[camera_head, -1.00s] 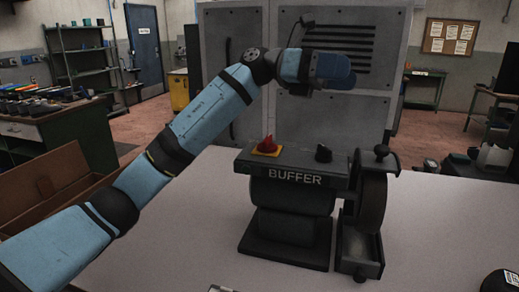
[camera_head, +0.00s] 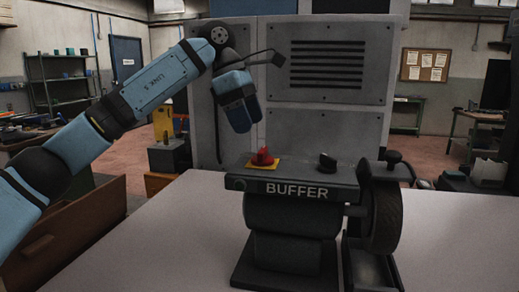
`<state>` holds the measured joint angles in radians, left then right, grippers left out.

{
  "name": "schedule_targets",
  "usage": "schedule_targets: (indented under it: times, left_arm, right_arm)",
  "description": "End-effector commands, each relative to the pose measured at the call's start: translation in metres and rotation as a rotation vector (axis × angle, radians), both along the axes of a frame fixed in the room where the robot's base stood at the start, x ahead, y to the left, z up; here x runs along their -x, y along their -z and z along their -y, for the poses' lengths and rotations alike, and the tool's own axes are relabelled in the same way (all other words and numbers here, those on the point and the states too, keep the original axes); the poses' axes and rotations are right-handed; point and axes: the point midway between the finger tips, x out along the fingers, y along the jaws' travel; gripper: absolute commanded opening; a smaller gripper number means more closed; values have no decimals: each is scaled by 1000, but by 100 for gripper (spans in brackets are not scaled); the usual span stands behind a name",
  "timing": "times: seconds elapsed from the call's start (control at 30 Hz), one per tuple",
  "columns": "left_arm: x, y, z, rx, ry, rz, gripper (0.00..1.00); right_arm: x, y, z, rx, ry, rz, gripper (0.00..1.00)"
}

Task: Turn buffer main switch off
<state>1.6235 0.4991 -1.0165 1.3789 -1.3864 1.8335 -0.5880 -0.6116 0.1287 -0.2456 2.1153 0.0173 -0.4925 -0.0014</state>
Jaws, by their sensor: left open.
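The buffer (camera_head: 292,220) is a dark grey machine on the light table, with a white BUFFER label on its front. Its main switch is a red rotary handle (camera_head: 262,156) on a yellow plate on top, left of centre. I cannot tell its exact setting. A black knob (camera_head: 327,161) sits to its right. My left gripper (camera_head: 240,124) hangs above and slightly left of the red switch, pointing down and apart from it. It is open and holds nothing that I can see; its fingers show poorly. My right gripper is out of view.
The buffing wheel (camera_head: 386,215) is on the machine's right side. A large grey cabinet (camera_head: 330,120) stands behind. A brown wooden box (camera_head: 60,240) is at the left. The table top (camera_head: 150,245) left of the buffer is clear.

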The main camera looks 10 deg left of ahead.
Motion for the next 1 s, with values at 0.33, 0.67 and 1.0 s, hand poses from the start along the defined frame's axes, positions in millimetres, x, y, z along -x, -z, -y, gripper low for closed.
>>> schedule_targets:
  times: [0.33, 0.67, 1.0]
  left_arm:
    - [0, 53, 23, 2, 3, -1, 85]
    - [0, 60, 26, 2, 1, 0, 85]
    - [0, 60, 26, 2, 1, 0, 36]
  right_arm:
    - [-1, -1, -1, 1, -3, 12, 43]
    - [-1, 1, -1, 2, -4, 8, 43]
    - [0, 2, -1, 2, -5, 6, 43]
